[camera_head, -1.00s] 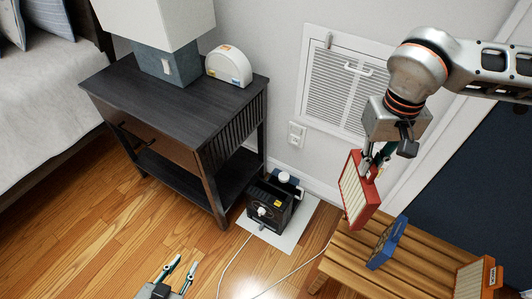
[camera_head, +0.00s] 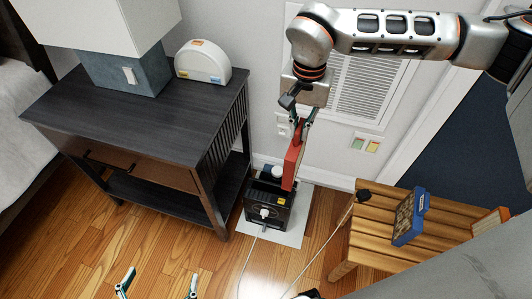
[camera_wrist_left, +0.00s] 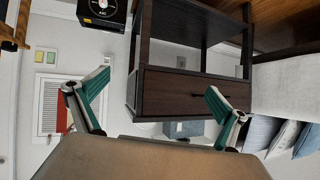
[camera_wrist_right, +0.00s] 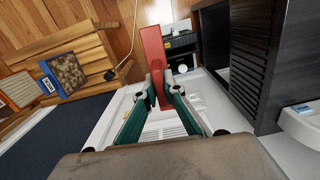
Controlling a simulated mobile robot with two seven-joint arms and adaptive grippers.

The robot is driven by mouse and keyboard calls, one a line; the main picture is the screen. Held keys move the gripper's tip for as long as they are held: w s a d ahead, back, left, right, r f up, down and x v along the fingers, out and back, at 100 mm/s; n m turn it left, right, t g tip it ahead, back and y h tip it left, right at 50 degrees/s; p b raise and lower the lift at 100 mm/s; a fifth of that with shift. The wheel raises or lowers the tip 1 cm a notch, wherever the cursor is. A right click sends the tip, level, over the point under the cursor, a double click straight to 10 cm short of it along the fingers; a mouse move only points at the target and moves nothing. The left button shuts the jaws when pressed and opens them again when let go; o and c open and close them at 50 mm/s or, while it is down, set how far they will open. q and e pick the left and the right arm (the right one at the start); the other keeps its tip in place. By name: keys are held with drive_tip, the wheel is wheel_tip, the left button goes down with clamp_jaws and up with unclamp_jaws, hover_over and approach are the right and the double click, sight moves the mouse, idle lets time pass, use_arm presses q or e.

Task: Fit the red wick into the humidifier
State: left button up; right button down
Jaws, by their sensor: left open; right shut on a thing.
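The red wick (camera_head: 293,162) is a thin framed slab, held upright and nearly edge-on. My right gripper (camera_head: 302,118) is shut on its upper end; the right wrist view shows the wick (camera_wrist_right: 153,62) between both fingertips. The black humidifier (camera_head: 268,212) stands on a white mat (camera_head: 291,236) on the floor. The wick's lower end is at the humidifier's right side in the head view; I cannot tell whether it is in a slot, touching or above it. My left gripper (camera_head: 160,281) is open and empty, low over the floor. The humidifier (camera_wrist_left: 101,14) also shows in the left wrist view.
A dark nightstand (camera_head: 133,123) stands close left of the humidifier. A slatted wooden bench (camera_head: 375,238) is at right, with a blue-framed filter (camera_head: 409,217) and an orange one (camera_head: 489,222). Cables cross the floor. A wall vent (camera_head: 365,95) is behind my right arm.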

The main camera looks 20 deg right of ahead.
use_arm(q)
drive_tip(key=shift+n+t+h, duration=0.3)
drive_tip(key=shift+n+h, duration=0.2)
drive_tip(key=shift+h, duration=0.2)
drive_tip(key=d+b, duration=0.1)
drive_tip(key=b, duration=0.1)
drive_tip(key=w+d+b, duration=0.1)
drive_tip(key=b, duration=0.2)
drive_tip(key=d+b, duration=0.1)
drive_tip(key=b, duration=0.1)
drive_tip(key=shift+w+d+r, duration=0.2)
drive_tip(key=shift+d+r, duration=0.15)
drive_tip(key=shift+d, duration=0.05)
use_arm(e)
drive_tip(key=w+a+f+m, duration=0.1)
drive_tip(key=w+f+m, duration=0.3)
drive_tip(key=f, duration=0.4)
drive_tip(key=w+a+f+m, duration=0.1)
drive_tip(key=w+f+m, duration=0.3)
drive_tip(key=f+m, duration=0.3)
drive_tip(key=w+a+f+m, duration=0.1)
drive_tip(key=w+f+m, duration=0.3)
drive_tip(key=f, duration=0.6)
drive_tip(key=shift+m, duration=1.2)
use_arm(q)
drive_tip(key=shift+r, duration=0.1)
